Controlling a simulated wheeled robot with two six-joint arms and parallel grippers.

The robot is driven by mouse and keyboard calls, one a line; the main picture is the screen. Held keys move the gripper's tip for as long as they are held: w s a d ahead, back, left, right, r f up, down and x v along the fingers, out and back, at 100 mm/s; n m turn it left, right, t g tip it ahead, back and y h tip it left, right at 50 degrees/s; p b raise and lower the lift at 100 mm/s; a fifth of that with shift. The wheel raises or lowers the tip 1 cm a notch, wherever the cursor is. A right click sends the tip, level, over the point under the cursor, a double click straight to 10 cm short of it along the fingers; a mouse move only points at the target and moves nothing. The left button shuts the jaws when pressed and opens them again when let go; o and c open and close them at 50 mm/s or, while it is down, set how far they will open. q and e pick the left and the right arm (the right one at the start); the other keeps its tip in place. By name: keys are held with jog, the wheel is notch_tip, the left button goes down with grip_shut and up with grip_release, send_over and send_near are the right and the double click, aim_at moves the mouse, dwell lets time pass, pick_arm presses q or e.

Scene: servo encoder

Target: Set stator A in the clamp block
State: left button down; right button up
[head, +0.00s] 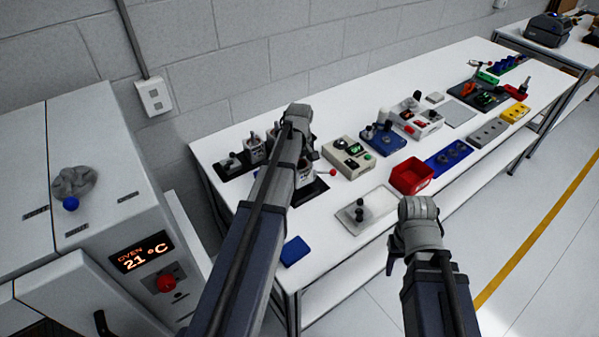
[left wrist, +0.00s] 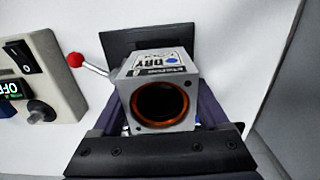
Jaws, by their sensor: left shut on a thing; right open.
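A grey square stator (left wrist: 160,100) with a copper-coloured ring in its bore and a label reading DRY shows in the left wrist view. My left gripper (left wrist: 160,115) is shut on it, its dark fingers along both sides. A dark plate (left wrist: 146,37) lies behind the stator, with a red-balled lever (left wrist: 76,60) beside it; this looks like the clamp block. I cannot tell whether the stator is seated in it or above it. In the head view my left arm hides most of this spot; the lever's red ball (head: 333,172) shows. My right gripper (head: 392,262) is open, off the table's front edge.
A tester box (head: 352,157) stands right of the clamp area. A pale plate with dark knobs (head: 362,210), a red bin (head: 410,176) and a blue pad (head: 295,251) lie near the front edge. An oven (head: 140,252) stands at the left.

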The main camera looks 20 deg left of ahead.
pick_arm(q)
jog(key=shift+f+b, duration=0.3)
jog(key=shift+f, duration=0.5)
pick_arm(e)
jog(key=shift+f, duration=0.8)
pick_arm(q)
jog(key=shift+f+b, duration=0.3)
jog(key=shift+b, duration=0.05)
pick_arm(e)
jog(key=shift+f, duration=0.3)
pick_arm(q)
jog(key=shift+f+b, duration=0.65)
pick_arm(e)
jog(key=shift+f, duration=0.65)
pick_arm(q)
jog(key=shift+f, duration=0.15)
pick_arm(e)
jog(key=shift+f, duration=0.15)
pick_arm(q)
jog(key=shift+f+b, duration=0.3)
jog(key=shift+b, duration=0.15)
jog(key=shift+r, duration=0.1)
pick_arm(e)
jog(key=shift+f, duration=0.15)
pick_arm(q)
jog(key=shift+r+p, duration=0.25)
jog(key=shift+p, duration=0.1)
pick_arm(e)
jog(key=shift+r, duration=0.25)
